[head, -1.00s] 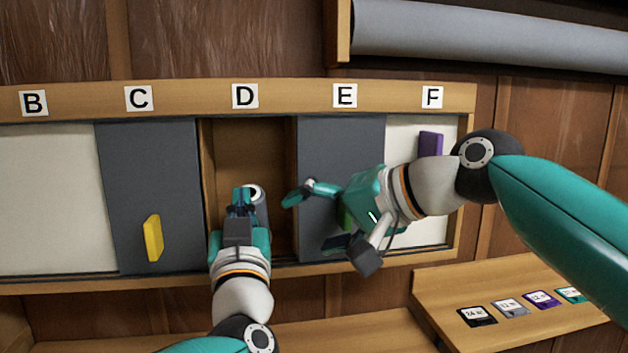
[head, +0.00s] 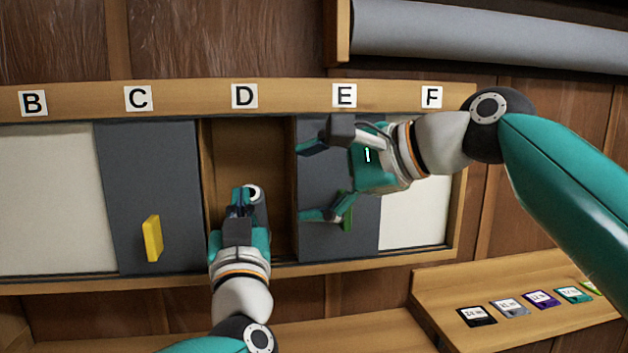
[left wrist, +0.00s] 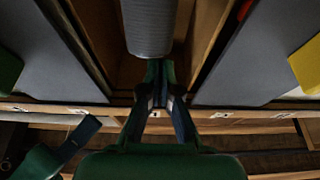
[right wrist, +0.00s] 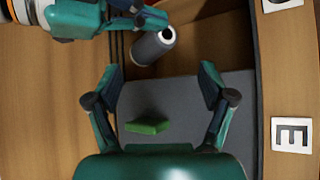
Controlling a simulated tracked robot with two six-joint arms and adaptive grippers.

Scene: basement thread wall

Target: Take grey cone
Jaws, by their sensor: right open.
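The grey cone (head: 262,207) stands in the open compartment under label D. It shows large in the left wrist view (left wrist: 150,28), and in the right wrist view (right wrist: 153,47) its dark-holed, pale-rimmed end faces me. My left gripper (head: 242,193) is at the compartment's mouth, right by the cone's near end. Its fingertips (left wrist: 162,72) look close together; I cannot tell whether they grip the cone. My right gripper (head: 312,182) is open and empty in front of the grey panel (head: 315,240) under E. That panel's green handle (right wrist: 147,127) lies between and beyond its fingers.
A grey panel (head: 115,190) with a yellow handle (head: 152,238) covers the space under C. White panels stand under B (head: 45,200) and F (head: 415,215). A shelf (head: 430,290) with several small labelled cards is at the lower right. A grey roll (head: 480,35) hangs above.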

